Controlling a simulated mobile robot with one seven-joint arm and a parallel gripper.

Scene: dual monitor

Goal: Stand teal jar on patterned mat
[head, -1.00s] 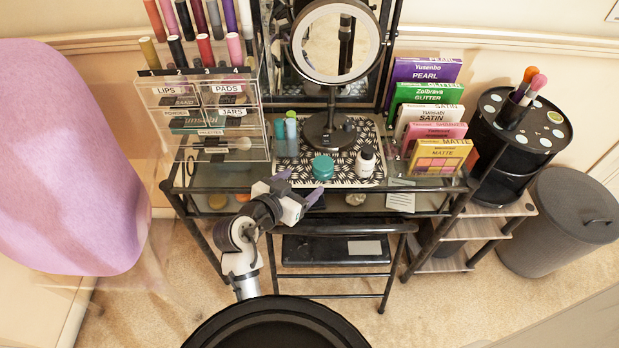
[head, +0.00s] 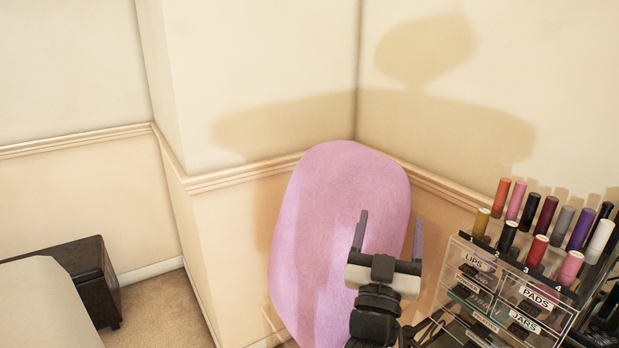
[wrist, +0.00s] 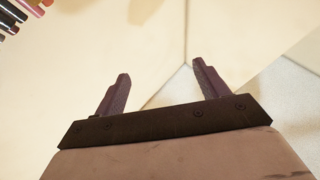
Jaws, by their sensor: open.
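My gripper (head: 389,235) is raised in front of the pink chair back in the head view, with its two purple fingers apart and nothing between them. The open fingers also show in the wrist view (wrist: 163,85), against bare wall and a strip of floor. The teal jar and the patterned mat are in neither current view. The desk part that bears them lies outside the head picture.
A clear organizer (head: 510,300) with drawers labelled LIPS, PADS and JARS and several upright tubes stands at the lower right. The pink chair (head: 330,230) is in the middle by the wall corner. A dark brown ottoman (head: 92,275) sits at the left beside a pale surface (head: 40,310).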

